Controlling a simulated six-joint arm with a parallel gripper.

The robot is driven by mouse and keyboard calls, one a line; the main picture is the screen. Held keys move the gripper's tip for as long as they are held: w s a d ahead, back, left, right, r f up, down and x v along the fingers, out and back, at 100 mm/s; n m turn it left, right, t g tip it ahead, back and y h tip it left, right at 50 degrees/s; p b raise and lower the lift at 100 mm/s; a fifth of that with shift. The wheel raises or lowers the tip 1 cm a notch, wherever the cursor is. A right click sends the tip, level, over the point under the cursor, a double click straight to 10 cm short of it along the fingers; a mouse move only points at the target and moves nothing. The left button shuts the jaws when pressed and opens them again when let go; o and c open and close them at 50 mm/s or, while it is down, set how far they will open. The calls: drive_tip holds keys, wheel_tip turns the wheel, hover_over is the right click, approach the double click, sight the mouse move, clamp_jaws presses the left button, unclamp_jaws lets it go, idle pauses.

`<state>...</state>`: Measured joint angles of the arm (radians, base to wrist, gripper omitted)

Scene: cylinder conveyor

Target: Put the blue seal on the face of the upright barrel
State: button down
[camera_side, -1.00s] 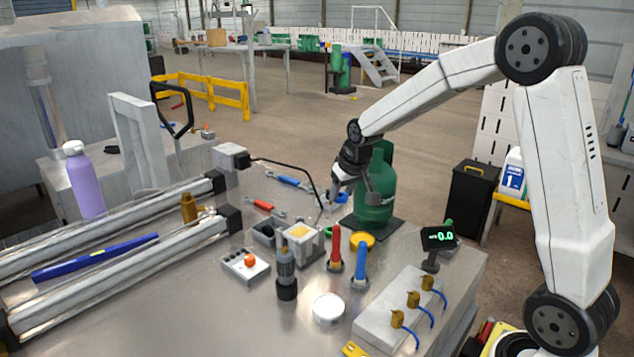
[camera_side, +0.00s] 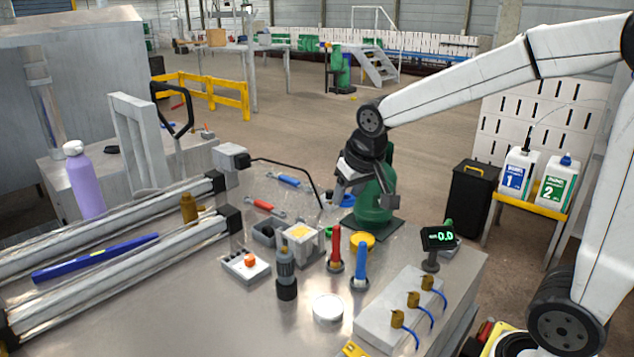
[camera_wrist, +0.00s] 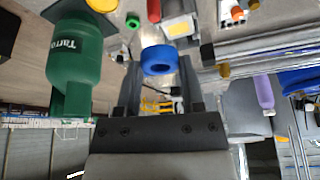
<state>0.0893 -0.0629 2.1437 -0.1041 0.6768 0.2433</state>
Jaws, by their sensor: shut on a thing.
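The blue seal (camera_wrist: 158,60) is a thick ring, held between the two fingertips of my gripper (camera_wrist: 158,72) in the wrist view. In the side view the seal (camera_side: 346,201) shows partly, behind a finger of my gripper (camera_side: 360,199), above the far part of the table. A squat grey square body with a pale yellow top face (camera_side: 301,233) stands upright nearer the camera; it appears to be the upright barrel. It also shows in the wrist view (camera_wrist: 178,27), beyond the seal and apart from it.
A green tank (camera_side: 374,205) stands close beside my gripper. A yellow ring (camera_side: 361,240), a red post (camera_side: 335,248) and a blue post (camera_side: 360,266) stand near the grey body. A black cable arches from a grey box (camera_side: 230,157).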

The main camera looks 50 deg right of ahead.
drive_tip(key=shift+s+a+r, duration=0.25)
drive_tip(key=shift+s+a, duration=0.15)
drive_tip(key=shift+s, duration=0.2)
approach(299, 230)
drive_tip(key=shift+w+d+f, duration=0.25)
drive_tip(key=shift+w+f, duration=0.25)
drive_tip(key=shift+f, duration=0.3)
drive_tip(key=shift+w+f, duration=0.4)
drive_tip(key=shift+f, duration=0.05)
drive_tip(key=shift+w+f, duration=0.3)
drive_tip(key=shift+f, duration=1.55)
drive_tip(key=shift+f, duration=0.15)
